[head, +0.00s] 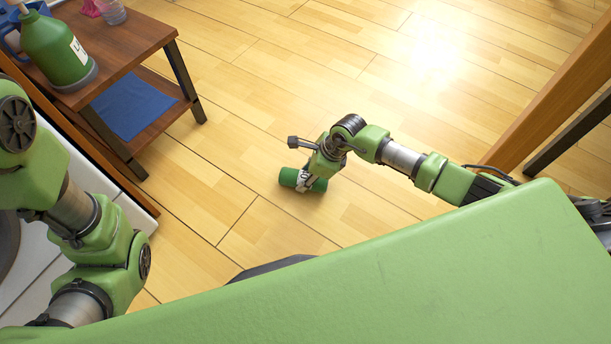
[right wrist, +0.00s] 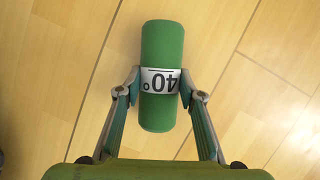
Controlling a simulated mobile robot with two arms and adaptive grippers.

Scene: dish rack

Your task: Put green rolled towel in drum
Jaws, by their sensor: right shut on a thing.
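The green rolled towel (head: 289,178) is a short dark green roll with a white band marked 40°. My right gripper (head: 304,181) is shut on it around the band. In the right wrist view the towel (right wrist: 162,110) stands lengthwise between the two fingers of my right gripper (right wrist: 160,84), which touch its sides at the white label. Bare floor shows behind it. My left arm shows at the left of the head view, but its gripper is out of view. I cannot make out the whole drum; only part of a round rim shows at the far left edge.
A wooden shelf table (head: 130,45) stands at upper left, with a green bottle (head: 55,48) on top and a blue cloth (head: 133,104) on its lower shelf. A white appliance (head: 135,213) is at the left. Wooden furniture (head: 560,85) stands at right. The middle floor is clear.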

